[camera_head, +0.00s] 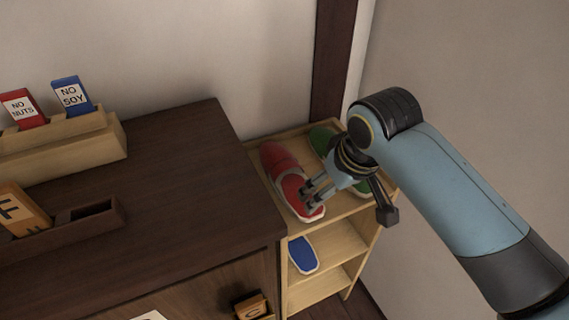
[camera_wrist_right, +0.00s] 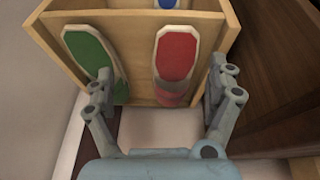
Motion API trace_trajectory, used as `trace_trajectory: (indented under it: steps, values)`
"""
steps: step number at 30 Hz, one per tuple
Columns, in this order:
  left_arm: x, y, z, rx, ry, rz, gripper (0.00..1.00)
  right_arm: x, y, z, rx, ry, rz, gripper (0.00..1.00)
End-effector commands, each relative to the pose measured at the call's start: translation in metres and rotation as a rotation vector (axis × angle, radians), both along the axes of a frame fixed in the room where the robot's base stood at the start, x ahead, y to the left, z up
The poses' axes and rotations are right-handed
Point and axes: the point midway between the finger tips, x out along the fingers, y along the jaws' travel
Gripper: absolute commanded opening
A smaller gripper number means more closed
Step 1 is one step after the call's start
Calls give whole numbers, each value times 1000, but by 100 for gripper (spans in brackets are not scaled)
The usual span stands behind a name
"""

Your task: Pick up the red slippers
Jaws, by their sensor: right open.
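The red slippers (camera_head: 281,172) lie on the top of the wooden shoe rack, their near end under my right gripper. In the right wrist view a red slipper (camera_wrist_right: 175,58) with a pale rim lies between the fingers, ahead of them. My right gripper (camera_head: 309,200) is open and empty, above the red slippers; its fingers also show in the right wrist view (camera_wrist_right: 160,88). In the head view I cannot tell whether the fingertips touch the slipper. My left gripper is not in view.
Green slippers (camera_head: 322,139) lie beside the red ones, partly behind my gripper. A blue slipper (camera_head: 302,255) sits on the shelf below. The rack (camera_head: 350,205) stands between the dark cabinet (camera_head: 185,185) and the wall. Card holders (camera_head: 75,150) stand on the cabinet.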

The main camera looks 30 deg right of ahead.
Motion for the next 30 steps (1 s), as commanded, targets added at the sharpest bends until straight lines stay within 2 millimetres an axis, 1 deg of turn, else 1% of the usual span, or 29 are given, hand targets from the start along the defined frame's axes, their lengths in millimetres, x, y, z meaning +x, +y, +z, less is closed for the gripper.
trace_trajectory:
  steps: [1, 6, 9, 13, 16, 21, 24, 28, 30]
  values:
    - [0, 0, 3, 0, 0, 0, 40, 15, 2, 8, 6, -8, -6, 88]
    - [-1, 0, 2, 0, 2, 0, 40, 60, 6, 13, 26, -24, -22, 88]
    - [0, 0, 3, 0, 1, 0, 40, 85, 9, 17, 37, -31, -29, 88]
    - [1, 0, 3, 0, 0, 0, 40, 110, 13, 23, 47, -41, -36, 88]
    - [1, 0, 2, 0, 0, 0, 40, 122, 14, 19, 53, -41, -39, 88]
    - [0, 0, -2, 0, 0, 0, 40, 133, 13, -8, 53, -40, -39, 88]
    - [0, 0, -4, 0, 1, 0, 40, 138, 13, -21, 53, -41, -39, 88]
    - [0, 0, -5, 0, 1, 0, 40, 142, 13, -29, 53, -43, -39, 88]
    - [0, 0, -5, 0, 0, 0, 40, 144, 14, -36, 53, -41, -39, 88]
